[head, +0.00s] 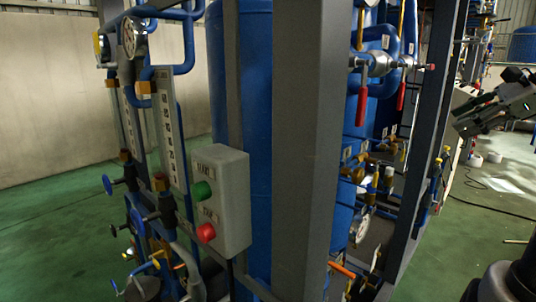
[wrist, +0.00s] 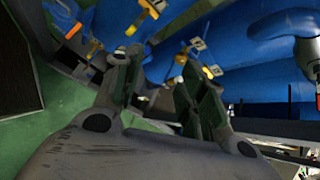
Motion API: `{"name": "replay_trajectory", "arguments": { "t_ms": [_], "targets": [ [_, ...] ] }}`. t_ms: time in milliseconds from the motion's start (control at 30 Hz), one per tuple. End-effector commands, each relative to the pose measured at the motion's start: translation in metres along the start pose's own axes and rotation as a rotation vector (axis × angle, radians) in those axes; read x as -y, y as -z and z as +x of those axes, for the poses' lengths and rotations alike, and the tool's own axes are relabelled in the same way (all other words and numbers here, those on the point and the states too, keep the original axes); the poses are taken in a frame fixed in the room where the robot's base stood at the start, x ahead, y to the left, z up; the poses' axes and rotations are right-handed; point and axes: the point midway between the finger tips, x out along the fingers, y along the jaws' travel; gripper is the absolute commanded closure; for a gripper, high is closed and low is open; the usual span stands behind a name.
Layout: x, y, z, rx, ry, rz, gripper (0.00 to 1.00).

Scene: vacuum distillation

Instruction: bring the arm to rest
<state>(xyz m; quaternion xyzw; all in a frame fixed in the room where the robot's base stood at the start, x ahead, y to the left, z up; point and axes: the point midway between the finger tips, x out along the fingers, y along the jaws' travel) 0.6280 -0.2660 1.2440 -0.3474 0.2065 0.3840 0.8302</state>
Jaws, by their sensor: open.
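My gripper (head: 475,114) shows at the right edge of the head view, raised clear of the floor and to the right of the steel frame. Its two fingers point left and are apart, with nothing seen between them. In the wrist view the fingers of my gripper (wrist: 160,75) spread open and empty, with blue vessels and yellow valve fittings behind them. They appear apart from these, though the gap is hard to judge. Part of my arm shows dark at the lower right of the head view.
A grey control box (head: 222,200) with a green and a red button stands beside a thick grey post (head: 311,150). Red-handled valves (head: 402,95) and blue vessels (head: 240,80) fill the frame. Green floor (head: 470,245) is open at right, with a cable lying on it.

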Motion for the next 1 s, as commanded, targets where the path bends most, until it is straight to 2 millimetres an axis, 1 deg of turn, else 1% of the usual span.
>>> {"name": "replay_trajectory", "arguments": {
  "t_ms": [33,67,100,167,200,267,300,400,500,600,633,700,800,1000],
  "targets": [
    [-0.022,0.015,0.002,-0.071,-0.039,-0.109,0.59],
    [-0.035,0.022,0.004,-0.113,-0.070,-0.188,0.59],
    [-0.053,0.030,0.006,-0.165,-0.121,-0.303,0.59],
    [-0.083,0.040,0.009,-0.236,-0.216,-0.497,0.59],
    [-0.105,0.045,0.011,-0.275,-0.292,-0.646,0.59],
    [-0.135,0.050,0.011,-0.321,-0.412,-0.885,0.59],
    [-0.152,0.053,0.011,-0.342,-0.489,-1.039,0.59],
    [-0.188,0.054,0.010,-0.366,-0.653,-1.396,0.59],
    [-0.214,0.050,0.013,-0.367,-0.750,-1.657,0.59],
    [-0.232,0.038,0.019,-0.343,-0.764,-1.803,0.59],
    [-0.235,0.033,0.021,-0.333,-0.753,-1.833,0.59],
    [-0.235,0.021,0.024,-0.318,-0.727,-1.891,0.59],
    [-0.236,0.012,0.028,-0.300,-0.714,-1.932,0.59],
    [-0.236,0.011,0.030,-0.292,-0.715,-1.937,0.59]
  ]
}}
